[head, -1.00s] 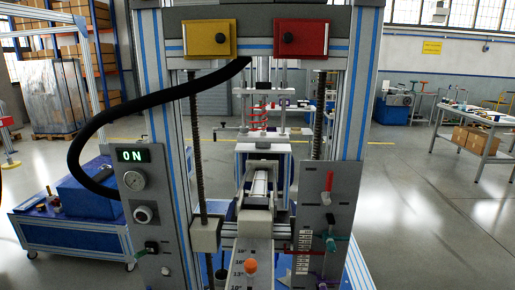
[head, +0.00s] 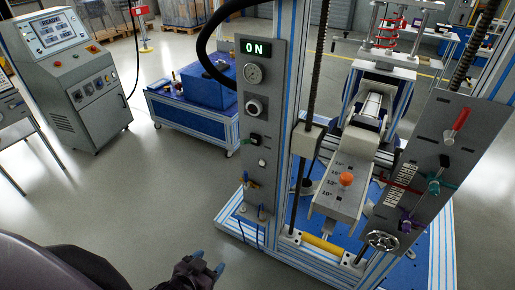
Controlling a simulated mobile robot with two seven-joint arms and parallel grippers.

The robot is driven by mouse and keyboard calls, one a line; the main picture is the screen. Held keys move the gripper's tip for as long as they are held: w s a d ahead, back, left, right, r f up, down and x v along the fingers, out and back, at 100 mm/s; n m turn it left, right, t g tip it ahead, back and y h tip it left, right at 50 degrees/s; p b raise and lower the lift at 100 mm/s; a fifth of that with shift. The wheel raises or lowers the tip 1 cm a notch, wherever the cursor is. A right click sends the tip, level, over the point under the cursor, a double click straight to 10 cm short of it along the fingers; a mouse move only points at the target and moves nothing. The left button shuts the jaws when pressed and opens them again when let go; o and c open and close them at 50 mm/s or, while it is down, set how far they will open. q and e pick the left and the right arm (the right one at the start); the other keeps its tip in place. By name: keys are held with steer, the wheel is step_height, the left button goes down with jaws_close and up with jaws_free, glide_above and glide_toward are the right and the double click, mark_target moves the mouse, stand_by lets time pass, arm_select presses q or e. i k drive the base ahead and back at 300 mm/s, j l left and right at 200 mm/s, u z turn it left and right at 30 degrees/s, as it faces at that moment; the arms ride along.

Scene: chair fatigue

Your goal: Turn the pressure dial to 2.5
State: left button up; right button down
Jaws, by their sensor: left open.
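The grey control panel (head: 262,130) on the left post of the test rig has a lit green "ON" display (head: 261,46). The gauge needle and the dial's setting are too small to read. My left gripper (head: 208,264) is at the bottom of the head view, open and empty, well below and left of the panel and apart from it. My right gripper is out of view.
A blue cart (head: 190,120) stands behind the panel to the left. A grey console (head: 72,85) stands at the far left. The rig's blue base (head: 235,212) stands on the floor under the panel. Open floor (head: 130,190) lies left of the rig.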

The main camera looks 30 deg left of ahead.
mark_target(253, 107)
steer(key=j, duration=1.1)
steer(key=i+j+z, duration=0.1)
steer(key=j, duration=0.95)
